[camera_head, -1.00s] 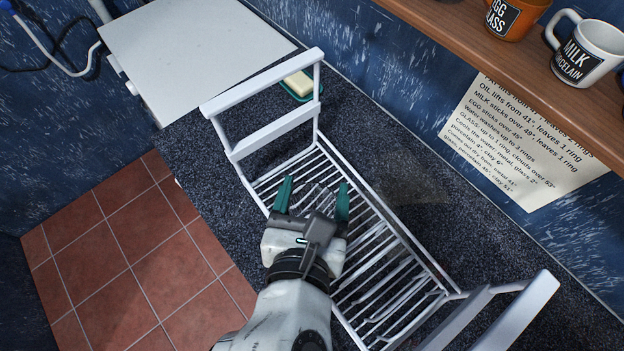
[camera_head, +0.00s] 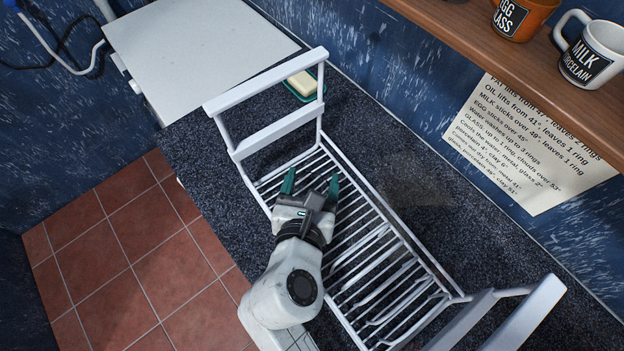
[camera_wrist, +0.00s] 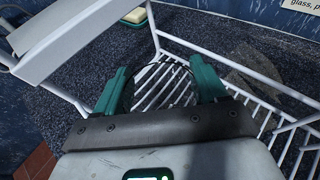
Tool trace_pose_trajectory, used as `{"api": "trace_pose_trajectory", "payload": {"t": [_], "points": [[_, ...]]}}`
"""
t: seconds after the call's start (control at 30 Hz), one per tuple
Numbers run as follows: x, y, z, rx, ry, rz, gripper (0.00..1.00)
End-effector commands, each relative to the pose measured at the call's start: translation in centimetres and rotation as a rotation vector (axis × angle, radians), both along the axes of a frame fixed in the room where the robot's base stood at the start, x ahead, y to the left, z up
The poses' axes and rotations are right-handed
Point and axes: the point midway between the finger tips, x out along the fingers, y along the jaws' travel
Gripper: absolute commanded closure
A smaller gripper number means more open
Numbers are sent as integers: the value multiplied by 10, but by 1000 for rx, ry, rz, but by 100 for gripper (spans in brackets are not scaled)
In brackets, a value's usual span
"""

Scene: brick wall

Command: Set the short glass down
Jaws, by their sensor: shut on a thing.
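The short glass (camera_wrist: 163,66) is clear and hard to see. In the wrist view a thin curved rim shows between the teal fingers. My gripper (camera_head: 312,184) is shut on it, with the fingers apart at the glass's width. It also shows in the wrist view (camera_wrist: 160,90). Gripper and glass are over the far-left part of the white wire dish rack (camera_head: 330,140). The glass's lower part cannot be made out, so I cannot tell whether it touches the rack's bars.
The rack's raised white end frames (camera_head: 265,80) stand at both ends. A soap bar (camera_head: 302,83) lies in a green dish behind it. A faint see-through patch (camera_head: 415,185) shows right of the rack. A shelf (camera_head: 450,30) with mugs overhangs at upper right.

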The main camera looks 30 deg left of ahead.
Motion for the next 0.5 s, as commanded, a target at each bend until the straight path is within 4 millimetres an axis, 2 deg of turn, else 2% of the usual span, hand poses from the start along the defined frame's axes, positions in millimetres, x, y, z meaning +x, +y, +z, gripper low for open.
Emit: {"api": "trace_pose_trajectory", "payload": {"t": [0.2, 0.23, 0.5], "points": [[0, 0, -2, 1, -1, -1, 92], [0, 0, -2, 0, 0, -2, 27], [0, 0, -2, 1, 0, -1, 3]]}}
